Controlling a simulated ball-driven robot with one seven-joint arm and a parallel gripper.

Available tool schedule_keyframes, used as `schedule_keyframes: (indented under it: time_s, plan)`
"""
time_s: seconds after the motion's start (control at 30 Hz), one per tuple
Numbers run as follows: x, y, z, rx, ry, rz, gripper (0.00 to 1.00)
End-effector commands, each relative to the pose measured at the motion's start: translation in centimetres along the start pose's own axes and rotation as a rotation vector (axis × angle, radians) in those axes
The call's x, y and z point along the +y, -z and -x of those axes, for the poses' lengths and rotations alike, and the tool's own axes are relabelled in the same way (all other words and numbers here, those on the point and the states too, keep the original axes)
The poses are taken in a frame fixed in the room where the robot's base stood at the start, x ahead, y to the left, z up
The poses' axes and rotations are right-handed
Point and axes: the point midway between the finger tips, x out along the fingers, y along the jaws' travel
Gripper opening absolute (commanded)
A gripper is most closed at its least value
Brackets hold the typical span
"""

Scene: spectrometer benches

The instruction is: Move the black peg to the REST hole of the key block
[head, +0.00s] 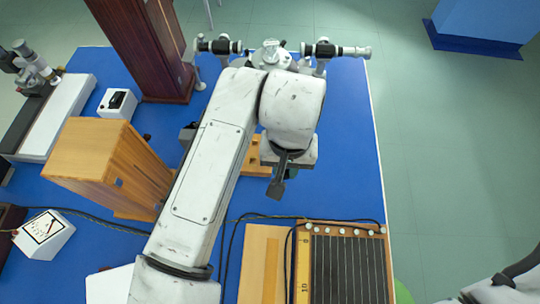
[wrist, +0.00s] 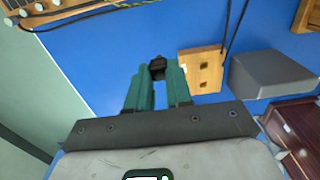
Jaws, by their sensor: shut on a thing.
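In the wrist view my gripper (wrist: 158,80) has teal fingers shut on the black peg (wrist: 157,64), whose dark end shows between the fingertips. The key block (wrist: 203,69) is a light wooden block on the blue bench top, to the right of the fingertips in that view. Dark holes show in its top, but I cannot read which is REST. The peg appears apart from the block. In the head view the key block (head: 257,168) is partly hidden behind my arm, and my gripper is mostly hidden under my wrist.
A grey box (wrist: 270,74) stands beside the key block. A wooden board with a dark ribbed panel (head: 348,270) lies at the near right, with cables around it. A tall wooden box (head: 110,160) stands left, and an optical instrument (head: 270,52) behind my arm.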

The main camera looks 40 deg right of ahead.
Motion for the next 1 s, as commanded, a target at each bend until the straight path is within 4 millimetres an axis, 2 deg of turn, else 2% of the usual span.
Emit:
schedule_keyframes:
  time_s: [0.23,0.8,1.0]
  plan:
    - [1.2,-1.2,1.0,0.001,0.001,0.001,0.00]
    - [1.3,-1.3,3.7,0.001,0.000,0.001,0.00]
    - [1.3,-1.3,3.9,0.001,-0.001,0.003,0.00]
